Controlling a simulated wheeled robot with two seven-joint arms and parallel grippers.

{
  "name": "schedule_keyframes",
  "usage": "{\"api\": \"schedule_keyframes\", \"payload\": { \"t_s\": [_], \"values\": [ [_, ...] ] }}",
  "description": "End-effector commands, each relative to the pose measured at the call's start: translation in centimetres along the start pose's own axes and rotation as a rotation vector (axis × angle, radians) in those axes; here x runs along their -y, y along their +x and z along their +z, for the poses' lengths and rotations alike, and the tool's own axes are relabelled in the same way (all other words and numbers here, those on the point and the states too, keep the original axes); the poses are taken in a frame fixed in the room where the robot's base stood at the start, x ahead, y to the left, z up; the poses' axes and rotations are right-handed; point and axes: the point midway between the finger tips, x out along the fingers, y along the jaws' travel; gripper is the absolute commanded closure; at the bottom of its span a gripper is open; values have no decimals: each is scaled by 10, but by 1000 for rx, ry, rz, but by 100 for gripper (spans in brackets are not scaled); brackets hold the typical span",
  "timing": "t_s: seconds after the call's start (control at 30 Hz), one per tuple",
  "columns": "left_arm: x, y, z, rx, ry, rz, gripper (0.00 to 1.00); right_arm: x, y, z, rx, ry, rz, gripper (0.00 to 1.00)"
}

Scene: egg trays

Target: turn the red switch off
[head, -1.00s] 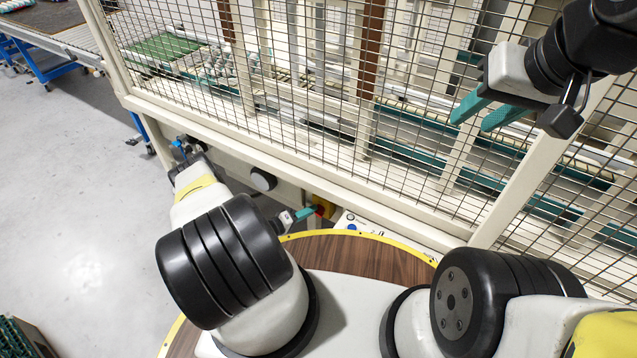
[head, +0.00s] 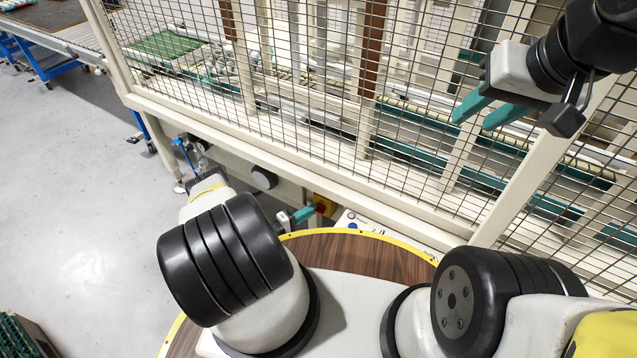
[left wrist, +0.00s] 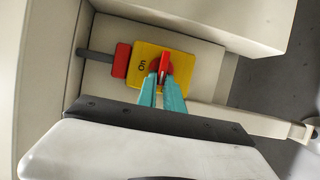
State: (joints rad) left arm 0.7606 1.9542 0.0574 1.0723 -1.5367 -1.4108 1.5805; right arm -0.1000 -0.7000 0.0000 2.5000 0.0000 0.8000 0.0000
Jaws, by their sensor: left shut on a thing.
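The red switch (left wrist: 162,68) is a rotary knob on a yellow plate (left wrist: 192,74) marked "On" in the left wrist view. My left gripper (left wrist: 161,80) has its teal fingertips shut on the red knob. In the head view the red switch (head: 320,208) is small, on its yellow box (head: 326,203) low on the fence frame, with my left gripper (head: 306,213) reaching it from the left. Which way the knob is set is hard to tell. My right gripper (head: 480,112) is raised at the upper right in front of the mesh, its teal fingers apart and empty.
A red block with a grey cable (left wrist: 121,60) sits beside the yellow plate. A wire-mesh fence (head: 290,110) with cream posts stands close ahead. Blue-framed carts (head: 60,65) are at the far left. The grey floor (head: 80,190) at left is clear.

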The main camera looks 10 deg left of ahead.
Motion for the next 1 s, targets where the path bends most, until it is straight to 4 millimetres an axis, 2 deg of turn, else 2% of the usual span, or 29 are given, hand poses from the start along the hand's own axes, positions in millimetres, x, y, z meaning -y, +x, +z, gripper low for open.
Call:
{"api": "schedule_keyframes", "payload": {
  "t_s": [0.13,0.17,0.27,0.53,0.63,1.0],
  "values": [
    [-2,4,-4,-7,3,3,100,0,0,0,0,0,0,64],
    [-2,4,-4,-7,4,3,87,0,0,0,0,0,0,64],
    [-3,4,-4,-6,4,3,68,0,0,0,0,0,0,64],
    [-2,2,-2,-3,2,2,67,0,0,0,0,0,0,64],
    [-1,-4,-2,-3,2,1,67,0,0,0,0,0,0,64],
    [-2,-62,-3,-5,4,2,67,0,0,0,0,0,0,64]
  ]
}}
